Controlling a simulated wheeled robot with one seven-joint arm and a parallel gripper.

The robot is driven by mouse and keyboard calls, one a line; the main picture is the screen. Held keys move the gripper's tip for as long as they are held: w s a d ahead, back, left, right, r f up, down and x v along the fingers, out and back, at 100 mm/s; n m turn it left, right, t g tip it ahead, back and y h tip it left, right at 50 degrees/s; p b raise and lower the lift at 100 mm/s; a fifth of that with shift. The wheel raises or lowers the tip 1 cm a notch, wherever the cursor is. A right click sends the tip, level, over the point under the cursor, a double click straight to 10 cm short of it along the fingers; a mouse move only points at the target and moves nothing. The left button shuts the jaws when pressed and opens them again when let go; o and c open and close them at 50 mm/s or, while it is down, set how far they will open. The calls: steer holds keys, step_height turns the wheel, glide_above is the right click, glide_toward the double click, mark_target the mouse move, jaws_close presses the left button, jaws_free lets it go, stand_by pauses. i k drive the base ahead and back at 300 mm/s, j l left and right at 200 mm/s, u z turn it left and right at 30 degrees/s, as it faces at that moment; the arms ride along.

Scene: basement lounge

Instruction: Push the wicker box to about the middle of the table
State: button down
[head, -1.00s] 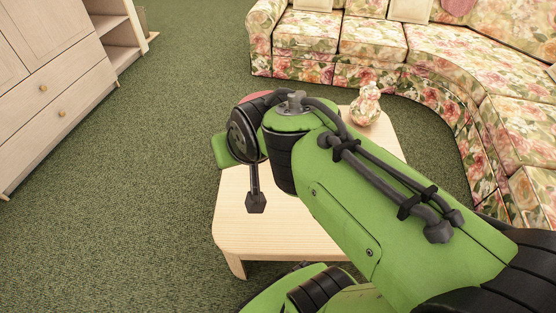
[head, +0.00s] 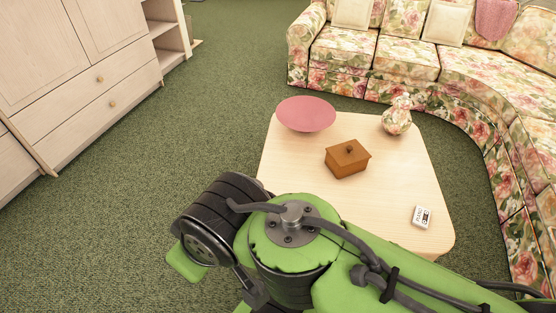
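The wicker box (head: 348,165) is a small brown box with a lid and a dark knob. It sits upright on the pale wooden table (head: 390,185), around the middle of its visible top, slightly toward the far side.
A pink round dish (head: 306,114) stands at the table's far left corner. A floral vase (head: 397,118) stands at the far right. A small white card (head: 421,216) lies near the right edge. A floral sofa (head: 470,75) curves behind and right. Green carpet (head: 200,130) is clear at left.

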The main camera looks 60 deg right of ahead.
mark_target(339, 173)
steer(key=i+j+u, duration=0.6)
steer(key=i+l+z, duration=0.15)
steer(key=i+z, duration=0.8)
steer(key=i+j+z, duration=0.3)
steer(key=i+z, duration=0.15)
steer(key=i+l+z, duration=0.2)
steer(key=i+z, duration=0.25)
steer(key=i+l+z, duration=0.1)
steer(key=z, duration=0.35)
steer(key=i+j+z, duration=0.1)
steer(key=i+z, duration=0.35)
steer(key=i+j+z, duration=0.15)
steer(key=i+z, duration=0.3)
steer(key=i+l, duration=0.65)
steer(key=i+l+u, duration=0.15)
steer(key=i+l, duration=0.1)
steer(key=l, duration=0.1)
